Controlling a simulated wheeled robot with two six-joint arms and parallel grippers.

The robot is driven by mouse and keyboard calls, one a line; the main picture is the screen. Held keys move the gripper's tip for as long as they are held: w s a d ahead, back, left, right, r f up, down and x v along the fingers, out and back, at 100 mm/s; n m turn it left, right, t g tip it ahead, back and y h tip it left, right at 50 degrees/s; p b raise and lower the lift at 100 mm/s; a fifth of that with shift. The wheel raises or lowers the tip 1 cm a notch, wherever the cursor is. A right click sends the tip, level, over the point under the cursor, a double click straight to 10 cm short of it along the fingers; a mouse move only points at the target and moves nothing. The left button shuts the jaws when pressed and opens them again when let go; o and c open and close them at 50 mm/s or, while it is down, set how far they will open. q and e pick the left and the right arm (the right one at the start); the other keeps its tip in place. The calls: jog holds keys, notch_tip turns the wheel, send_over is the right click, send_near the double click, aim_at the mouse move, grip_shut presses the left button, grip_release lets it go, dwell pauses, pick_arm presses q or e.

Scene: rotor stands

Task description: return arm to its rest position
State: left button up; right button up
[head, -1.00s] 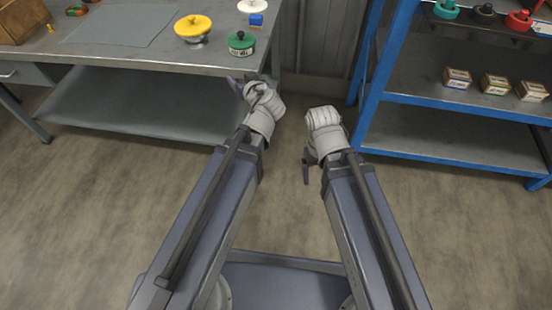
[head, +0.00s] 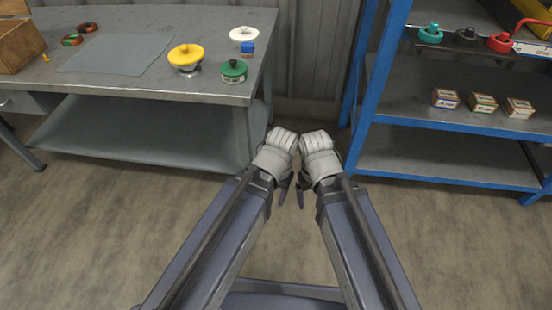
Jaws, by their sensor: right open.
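Both of my arms reach forward from the bottom of the head view, over the open floor between the workbench and the shelf. My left gripper (head: 284,190) and my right gripper (head: 301,196) point downward side by side, close together. I see only narrow dark finger parts of each below the pale wrists. The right gripper is open and holds nothing that I can see. The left gripper's jaw opening is hidden by the viewing angle. Neither gripper touches the workbench or the shelf.
The grey workbench (head: 218,88) at left holds a yellow-topped rotor (head: 185,55), a green rotor (head: 233,70), a white disc (head: 243,34) and a blue block (head: 248,48). The blue shelf (head: 372,75) at right holds coloured rotors and small boxes. The floor (head: 100,230) is clear.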

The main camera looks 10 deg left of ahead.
notch_tip(320, 180, up, 27)
jog(key=p, duration=2.7)
jog(key=shift+r, duration=0.2)
